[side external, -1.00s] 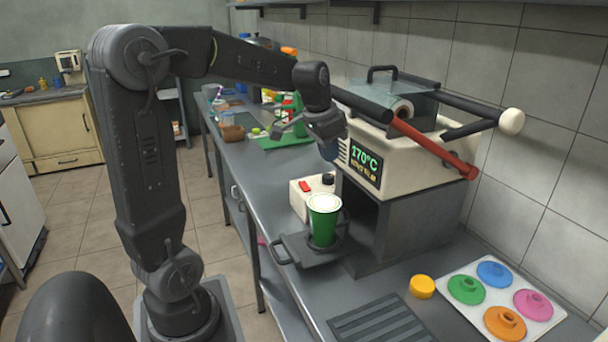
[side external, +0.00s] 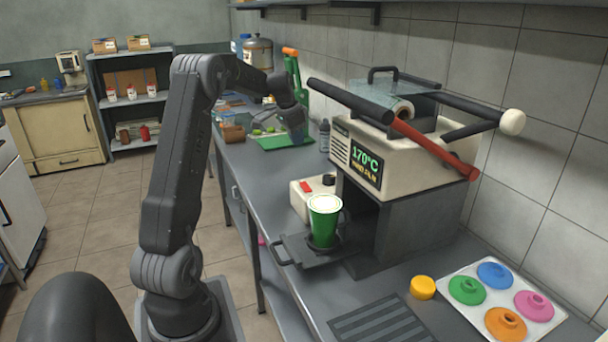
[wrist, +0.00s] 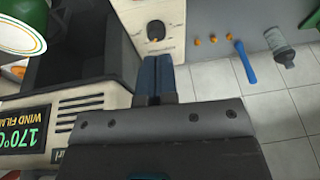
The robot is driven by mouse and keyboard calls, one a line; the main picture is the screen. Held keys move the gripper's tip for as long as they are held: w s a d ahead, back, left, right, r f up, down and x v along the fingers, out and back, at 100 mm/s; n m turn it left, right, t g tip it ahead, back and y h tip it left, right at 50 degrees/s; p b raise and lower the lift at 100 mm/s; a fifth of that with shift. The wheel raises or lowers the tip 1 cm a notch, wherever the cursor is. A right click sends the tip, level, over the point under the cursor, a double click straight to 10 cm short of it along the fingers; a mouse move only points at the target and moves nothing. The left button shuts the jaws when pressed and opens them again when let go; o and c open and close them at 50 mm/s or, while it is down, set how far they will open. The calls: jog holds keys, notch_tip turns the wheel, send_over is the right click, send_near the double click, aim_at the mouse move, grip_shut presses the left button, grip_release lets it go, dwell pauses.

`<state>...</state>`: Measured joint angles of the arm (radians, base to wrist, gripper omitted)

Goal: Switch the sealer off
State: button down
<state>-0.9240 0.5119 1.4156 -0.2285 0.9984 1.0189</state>
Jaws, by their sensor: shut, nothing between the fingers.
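The sealer (side external: 405,150) is a cream machine on a dark stand; its display (side external: 366,166) reads 170°C. Its front also shows in the wrist view (wrist: 100,100). A small cream control box (side external: 300,203) sits beside it, with a red switch (side external: 306,187) and a black knob (side external: 328,179). The knob also shows in the wrist view (wrist: 155,30). A green cup (side external: 322,225) with a pale top stands in the holder in front. My gripper (side external: 297,138) is above the counter beyond the box. Its blue fingers (wrist: 155,72) are shut and empty, apart from the knob.
A dark bottle (side external: 324,136) stands beyond the sealer, near a green board (side external: 283,142). A yellow cap (side external: 422,287) and a white tray (side external: 470,325) of coloured lids are at the front right. The front counter has a ridged grey mat (side external: 380,325).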

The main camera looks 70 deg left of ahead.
aim_at(303, 183)
jog(key=shift+f, duration=0.1)
jog(key=x, duration=0.8)
jog(key=s+x, duration=0.1)
jog(key=x, duration=0.4)
jog(key=shift+a+f, duration=0.1)
jog(key=shift+f, duration=0.4)
jog(key=shift+a, duration=0.1)
jog(key=shift+a+f, duration=0.25)
jog(key=shift+f, duration=0.25)
jog(key=shift+d+r, duration=0.35)
jog(key=shift+d, duration=0.4)
jog(key=shift+r, duration=0.1)
